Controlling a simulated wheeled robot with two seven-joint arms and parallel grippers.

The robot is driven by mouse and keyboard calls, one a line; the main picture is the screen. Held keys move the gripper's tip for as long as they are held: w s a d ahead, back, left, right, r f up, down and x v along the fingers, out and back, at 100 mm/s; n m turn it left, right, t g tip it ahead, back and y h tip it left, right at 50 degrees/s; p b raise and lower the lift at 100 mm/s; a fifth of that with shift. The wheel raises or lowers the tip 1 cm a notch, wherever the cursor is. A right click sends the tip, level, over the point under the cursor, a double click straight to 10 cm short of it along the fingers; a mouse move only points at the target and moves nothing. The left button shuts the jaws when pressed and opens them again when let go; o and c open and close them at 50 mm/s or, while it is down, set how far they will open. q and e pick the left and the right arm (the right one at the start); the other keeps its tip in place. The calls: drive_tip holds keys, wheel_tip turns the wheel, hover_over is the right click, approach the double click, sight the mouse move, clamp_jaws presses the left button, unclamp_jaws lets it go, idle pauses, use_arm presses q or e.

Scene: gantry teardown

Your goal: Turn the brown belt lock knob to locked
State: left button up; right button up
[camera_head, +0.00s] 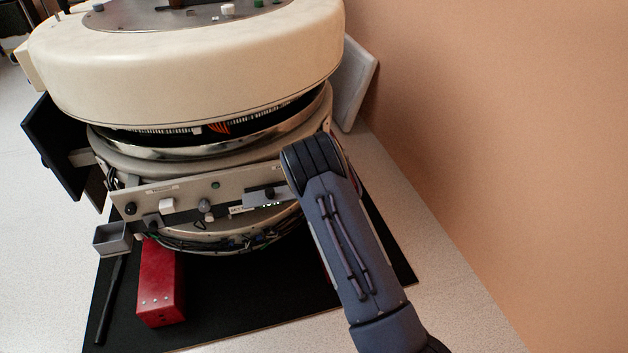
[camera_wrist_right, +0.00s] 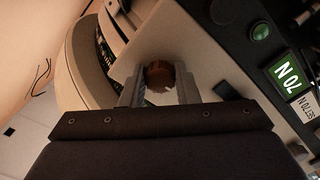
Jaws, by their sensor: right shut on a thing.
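The brown belt lock knob (camera_wrist_right: 158,74) shows in the right wrist view, on a pale panel face. My right gripper (camera_wrist_right: 158,90) has its two grey fingers on either side of it and is shut on it. I cannot read any lock mark near the knob. In the head view my right arm comes in from the lower right and its dark wrist (camera_head: 315,162) covers the right end of the gantry's front panel (camera_head: 240,190). The knob and the fingertips are hidden behind it there. My left gripper is not in view.
The cream gantry ring (camera_head: 190,75) stands over a black mat (camera_head: 250,300). A red box (camera_head: 160,285) and a small grey tray (camera_head: 112,238) are at the lower left. A green button (camera_wrist_right: 261,31) and green label (camera_wrist_right: 287,72) are near my right gripper. The wall is at right.

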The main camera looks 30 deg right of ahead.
drive_tip(key=shift+a+f, duration=0.1)
idle(0.3)
drive_tip(key=o, duration=1)
drive_tip(key=shift+s, duration=0.1)
drive_tip(key=v, duration=0.7)
drive_tip(key=shift+s+a+p, duration=0.1)
drive_tip(key=shift+s+p, duration=0.25)
drive_tip(key=shift+p, duration=0.05)
